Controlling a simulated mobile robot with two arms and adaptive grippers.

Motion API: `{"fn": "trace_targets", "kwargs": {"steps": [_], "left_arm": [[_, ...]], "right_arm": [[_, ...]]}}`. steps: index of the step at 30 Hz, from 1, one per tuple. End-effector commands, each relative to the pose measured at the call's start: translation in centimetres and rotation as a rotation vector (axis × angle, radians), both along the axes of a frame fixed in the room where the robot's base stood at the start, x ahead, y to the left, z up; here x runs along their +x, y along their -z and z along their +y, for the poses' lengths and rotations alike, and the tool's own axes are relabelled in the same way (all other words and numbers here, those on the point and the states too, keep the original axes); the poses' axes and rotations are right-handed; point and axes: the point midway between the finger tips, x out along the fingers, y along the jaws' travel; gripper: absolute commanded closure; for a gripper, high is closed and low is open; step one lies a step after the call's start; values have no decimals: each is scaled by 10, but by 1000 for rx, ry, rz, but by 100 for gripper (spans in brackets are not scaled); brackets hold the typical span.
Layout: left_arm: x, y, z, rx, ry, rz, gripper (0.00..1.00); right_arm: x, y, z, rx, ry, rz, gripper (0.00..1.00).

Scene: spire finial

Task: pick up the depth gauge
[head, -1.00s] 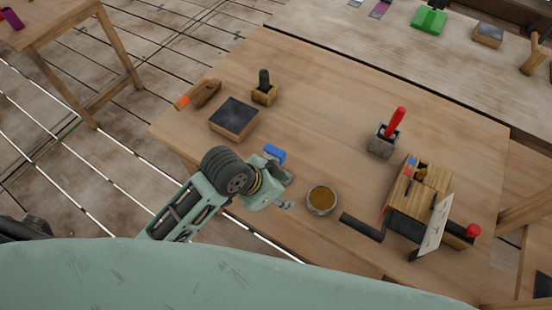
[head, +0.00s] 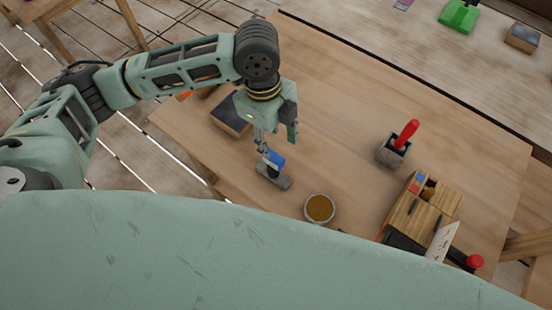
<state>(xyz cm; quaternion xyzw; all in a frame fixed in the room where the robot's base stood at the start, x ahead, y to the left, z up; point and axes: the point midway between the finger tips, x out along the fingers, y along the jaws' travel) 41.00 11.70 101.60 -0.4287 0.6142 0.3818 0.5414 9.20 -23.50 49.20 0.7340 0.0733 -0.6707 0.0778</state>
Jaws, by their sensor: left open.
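A small blue block on a flat grey foot (head: 274,180) sits near the table's front edge in the head view. It looks like the depth gauge, but I cannot be sure at this size. My left gripper (head: 276,144) points down just above and behind it, fingers apart. One fingertip overlaps the top of the blue part in the picture; I cannot tell whether they touch. My right gripper is not in view.
A bowl of brown contents (head: 319,208) stands just right of the gauge. A red-handled tool (head: 406,134) stands in a grey holder. A wooden organizer (head: 425,208) is farther right. A dark-topped block (head: 229,116) lies left. The table's middle is clear.

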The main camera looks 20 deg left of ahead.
Motion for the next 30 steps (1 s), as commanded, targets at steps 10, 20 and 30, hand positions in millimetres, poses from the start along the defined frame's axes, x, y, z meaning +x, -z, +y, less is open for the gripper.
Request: {"fn": "trace_targets", "kwargs": {"steps": [10,20,30], "left_arm": [[-3,37,1,3,-1,5,58],[-3,75,-1,0,2,0,58],[-2,76,-1,0,1,0,70]], "right_arm": [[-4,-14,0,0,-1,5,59],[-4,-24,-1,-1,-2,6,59],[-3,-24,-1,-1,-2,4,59]]}}
